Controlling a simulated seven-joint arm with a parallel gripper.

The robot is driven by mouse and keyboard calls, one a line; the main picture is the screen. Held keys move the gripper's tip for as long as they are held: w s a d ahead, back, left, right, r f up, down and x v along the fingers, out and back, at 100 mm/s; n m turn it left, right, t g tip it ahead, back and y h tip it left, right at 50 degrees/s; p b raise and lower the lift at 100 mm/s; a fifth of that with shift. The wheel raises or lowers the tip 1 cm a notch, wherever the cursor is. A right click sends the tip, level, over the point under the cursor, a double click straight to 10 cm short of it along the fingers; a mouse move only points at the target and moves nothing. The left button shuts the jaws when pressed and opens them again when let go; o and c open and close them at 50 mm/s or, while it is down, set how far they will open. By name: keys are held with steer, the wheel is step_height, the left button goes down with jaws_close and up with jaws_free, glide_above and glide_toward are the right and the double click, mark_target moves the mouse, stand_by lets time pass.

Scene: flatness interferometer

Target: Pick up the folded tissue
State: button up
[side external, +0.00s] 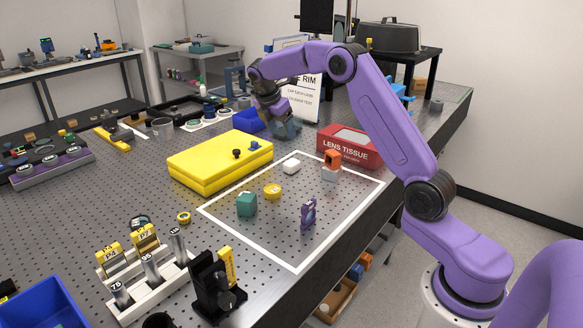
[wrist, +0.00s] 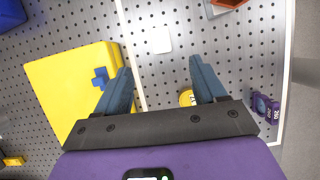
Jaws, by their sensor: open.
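A small white folded piece, which looks like the folded tissue (side external: 291,166), lies flat on the perforated table between the yellow case and the red tissue box. It also shows in the wrist view (wrist: 158,39), beyond my fingertips and roughly centred between them. My gripper (side external: 286,130) is open and empty, above the table behind the yellow case in the side view. In the wrist view its two blue-grey fingers (wrist: 160,68) are spread wide, with nothing between the tips. The gripper is apart from the white piece.
The yellow case (side external: 220,163) stands left of the tissue, and the red lens tissue box (side external: 348,146) right of it.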

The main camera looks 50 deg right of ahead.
glide_above(291, 162)
steer(key=a, duration=0.1)
step_height(291, 162, down, 9)
steer(key=shift+a+r, duration=0.1)
steer(key=shift+r, duration=0.05)
steer(key=shift+a+x, duration=0.15)
steer(key=shift+x, duration=1.2)
steer(key=shift+a+x, duration=0.15)
steer(key=shift+x, duration=1.2)
steer(key=c, duration=1)
